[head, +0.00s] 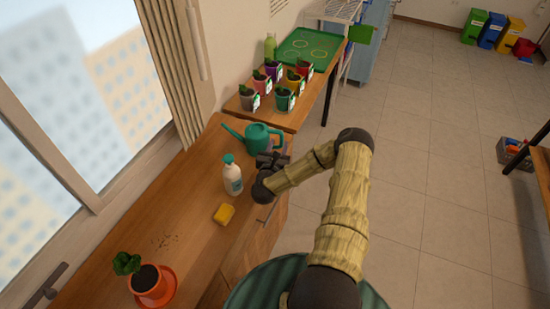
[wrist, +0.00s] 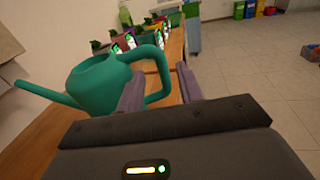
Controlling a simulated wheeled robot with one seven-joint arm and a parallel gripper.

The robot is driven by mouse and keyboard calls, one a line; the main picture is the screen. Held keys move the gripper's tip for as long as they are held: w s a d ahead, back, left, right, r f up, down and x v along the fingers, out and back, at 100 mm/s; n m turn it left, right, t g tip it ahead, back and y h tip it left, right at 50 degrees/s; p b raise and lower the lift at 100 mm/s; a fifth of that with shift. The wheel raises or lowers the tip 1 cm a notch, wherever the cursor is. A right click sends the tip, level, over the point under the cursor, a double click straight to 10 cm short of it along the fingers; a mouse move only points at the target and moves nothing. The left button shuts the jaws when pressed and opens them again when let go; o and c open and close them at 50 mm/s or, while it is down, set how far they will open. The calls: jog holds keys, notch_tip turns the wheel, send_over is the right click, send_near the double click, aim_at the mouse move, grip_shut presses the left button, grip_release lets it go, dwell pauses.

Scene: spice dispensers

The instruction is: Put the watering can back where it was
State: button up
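The teal watering can (head: 256,136) stands upright at the far end of the wooden counter, its spout pointing left. In the wrist view the can (wrist: 98,88) is just ahead and to the left, with its looped handle toward me. My gripper (head: 272,161) is low over the counter on the near side of the can. In the wrist view its two fingers (wrist: 159,84) are apart, with the handle in or just beyond the gap. I see no finger closed on it. The can's base is partly hidden by my gripper.
A white bottle with a teal cap (head: 232,178) stands close left of my gripper. A yellow sponge (head: 224,213) and an orange potted plant (head: 151,285) are nearer on the counter (head: 190,235). Several potted plants (head: 284,98) and a green tray (head: 309,48) stand beyond the can.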

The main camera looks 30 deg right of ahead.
jog(key=shift+v, duration=2.7)
